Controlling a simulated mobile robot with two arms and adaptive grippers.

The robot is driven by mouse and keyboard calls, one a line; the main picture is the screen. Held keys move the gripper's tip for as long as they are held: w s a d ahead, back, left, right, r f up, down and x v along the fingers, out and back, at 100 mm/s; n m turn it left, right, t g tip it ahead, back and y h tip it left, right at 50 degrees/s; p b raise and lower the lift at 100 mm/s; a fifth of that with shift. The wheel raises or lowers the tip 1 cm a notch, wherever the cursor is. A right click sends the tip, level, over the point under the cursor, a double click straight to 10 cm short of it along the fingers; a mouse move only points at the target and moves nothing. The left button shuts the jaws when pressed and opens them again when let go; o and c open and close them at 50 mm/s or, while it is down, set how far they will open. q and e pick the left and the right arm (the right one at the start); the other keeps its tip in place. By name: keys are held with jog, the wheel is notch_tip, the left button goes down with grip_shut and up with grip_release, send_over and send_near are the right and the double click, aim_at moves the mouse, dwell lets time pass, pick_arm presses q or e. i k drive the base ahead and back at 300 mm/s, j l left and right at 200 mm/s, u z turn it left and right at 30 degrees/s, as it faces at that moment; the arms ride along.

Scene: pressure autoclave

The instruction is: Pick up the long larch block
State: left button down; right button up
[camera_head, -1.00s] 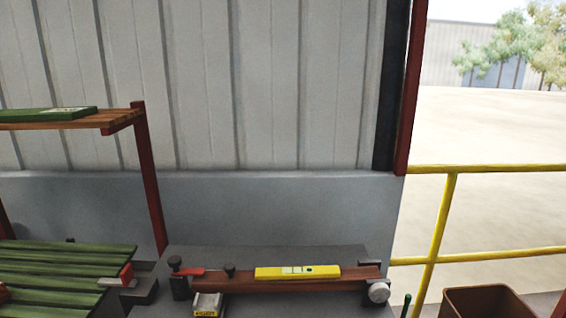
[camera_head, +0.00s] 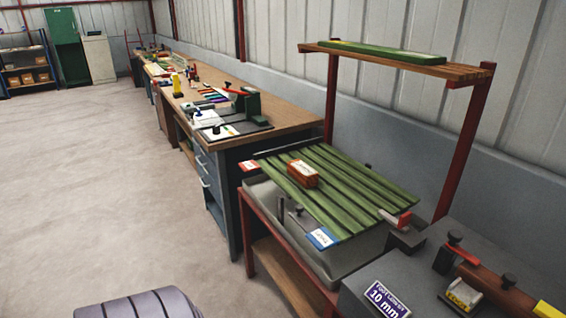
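A short reddish-brown wood block (camera_head: 303,173) with a pale label lies on the green slats (camera_head: 345,180) of a red-framed stand. A longer brown wood piece (camera_head: 495,290) lies on the dark bench at the lower right, partly cut off by the picture edge, with a yellow piece (camera_head: 547,311) on it. I cannot tell which piece is larch. A long green piece (camera_head: 385,52) lies on the raised wooden shelf (camera_head: 470,70). Neither of my grippers is in view.
A red-handled clamp (camera_head: 455,245) and a "10 mm" sign (camera_head: 387,300) are on the dark bench (camera_head: 350,290). A long workbench (camera_head: 285,115) with tools runs along the wall. A green cabinet (camera_head: 66,45) stands far back. The floor (camera_head: 80,190) at left is open.

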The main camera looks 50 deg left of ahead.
aim_at(305, 175)
jog(key=u, duration=1.6)
jog(key=i, duration=0.1)
